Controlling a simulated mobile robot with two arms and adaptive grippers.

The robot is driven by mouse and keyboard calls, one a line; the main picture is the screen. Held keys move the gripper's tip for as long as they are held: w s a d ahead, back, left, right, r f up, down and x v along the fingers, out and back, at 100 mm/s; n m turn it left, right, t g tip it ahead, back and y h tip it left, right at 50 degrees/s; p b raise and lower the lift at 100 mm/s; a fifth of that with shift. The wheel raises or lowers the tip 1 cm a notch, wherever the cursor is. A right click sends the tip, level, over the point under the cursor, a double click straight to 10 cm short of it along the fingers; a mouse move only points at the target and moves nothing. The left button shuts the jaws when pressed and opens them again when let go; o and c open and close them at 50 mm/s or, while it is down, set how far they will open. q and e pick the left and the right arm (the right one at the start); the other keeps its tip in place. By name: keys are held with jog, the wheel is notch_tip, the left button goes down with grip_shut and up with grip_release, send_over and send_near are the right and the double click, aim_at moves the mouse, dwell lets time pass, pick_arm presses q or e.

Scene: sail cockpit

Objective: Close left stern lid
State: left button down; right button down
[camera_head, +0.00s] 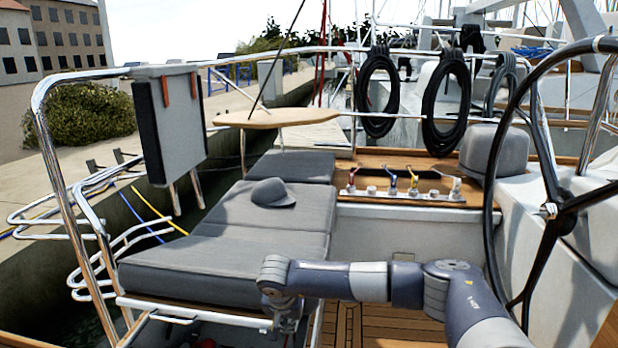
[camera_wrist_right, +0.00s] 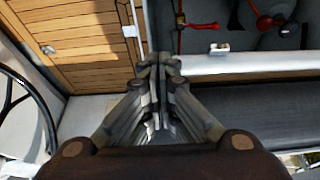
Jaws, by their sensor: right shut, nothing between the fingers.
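The left stern lid is the near grey-cushioned seat section (camera_head: 200,270) at the left. Its pale front edge stands above an open locker (camera_head: 200,332), so the lid looks raised. In the right wrist view, the lid's pale edge (camera_wrist_right: 235,65) runs beside the dark cushion, and the locker's inside (camera_wrist_right: 240,38) shows red valve handles. My right gripper (camera_head: 287,322) is at the lid's front right corner. In its wrist view the right gripper (camera_wrist_right: 160,62) is shut and empty, its fingertips by the end of that edge. I cannot tell whether they touch it. My left gripper is out of view.
A grey cap (camera_head: 272,192) lies on the cushions further back. The steering wheel (camera_head: 545,208) stands at the right. Steel rails (camera_head: 75,165) border the left side. The teak floor (camera_head: 375,322) looks clear between the seat and the wheel.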

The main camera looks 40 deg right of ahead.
jog(key=shift+s+a+f+b, duration=0.2)
jog(key=shift+f+b, duration=0.1)
jog(key=shift+f, duration=0.45)
jog(key=shift+s+a+f+b, duration=0.15)
jog(key=shift+f+b, duration=0.1)
jog(key=shift+f, duration=0.5)
jog(key=shift+s+a+f+b, duration=0.2)
jog(key=shift+f+b, duration=0.1)
jog(key=shift+f, duration=0.45)
